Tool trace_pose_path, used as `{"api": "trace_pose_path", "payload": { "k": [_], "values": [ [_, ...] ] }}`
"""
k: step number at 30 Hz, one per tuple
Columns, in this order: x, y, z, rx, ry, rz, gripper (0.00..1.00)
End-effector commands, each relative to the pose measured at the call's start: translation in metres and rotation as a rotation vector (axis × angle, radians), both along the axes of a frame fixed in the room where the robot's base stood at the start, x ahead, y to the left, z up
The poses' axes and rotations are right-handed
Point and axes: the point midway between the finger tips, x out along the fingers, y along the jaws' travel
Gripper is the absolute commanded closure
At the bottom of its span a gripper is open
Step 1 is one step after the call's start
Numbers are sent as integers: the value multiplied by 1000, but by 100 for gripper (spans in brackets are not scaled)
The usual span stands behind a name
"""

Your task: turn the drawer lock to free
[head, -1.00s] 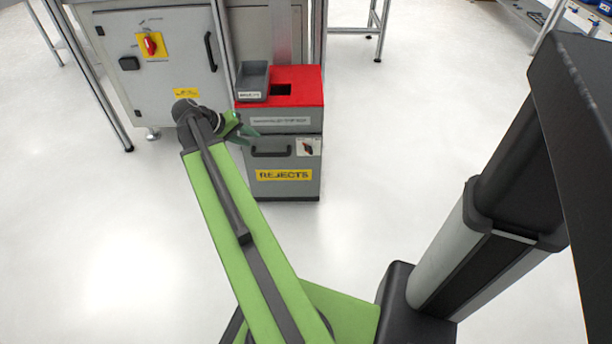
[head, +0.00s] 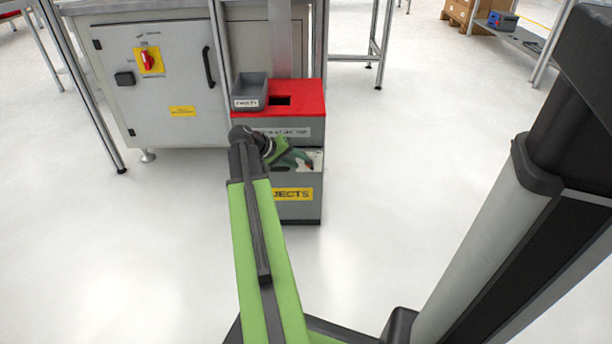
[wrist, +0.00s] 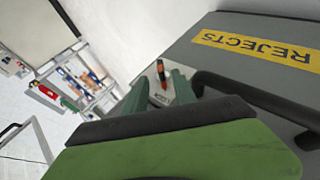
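The grey reject bin (head: 300,211) has a drawer front with a yellow REJECTS label, also seen in the wrist view (wrist: 258,46). The drawer lock (wrist: 161,84) is a pale plate with a dark and orange-red knob. In the head view only part of its plate (head: 317,158) shows behind my gripper (head: 302,161). In the wrist view, my gripper's (wrist: 160,91) green fingers are apart, and the knob shows in the gap between them. I cannot tell whether they touch it. The knob's exact turn is too small to read.
The dark drawer handle (wrist: 255,97) lies close beside my fingers in the wrist view. A grey tray (head: 250,92) sits on the bin's red top (head: 308,98). A grey cabinet (head: 155,95) with a red switch stands left. The floor right of the bin is clear.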

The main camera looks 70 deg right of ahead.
Motion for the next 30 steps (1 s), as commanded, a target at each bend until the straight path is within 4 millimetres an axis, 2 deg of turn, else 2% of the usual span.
{"api": "trace_pose_path", "payload": {
  "k": [1,6,18,20,26,30],
  "values": [
    [-5,-8,-16,0,-1,-2,67],
    [-19,-25,-31,0,0,-1,67],
    [-25,-32,-34,0,-1,-1,67],
    [-25,-32,-34,0,-1,-1,72],
    [-26,-32,-34,-1,0,-1,99],
    [-26,-32,-34,-2,2,-1,100]
  ]
}}
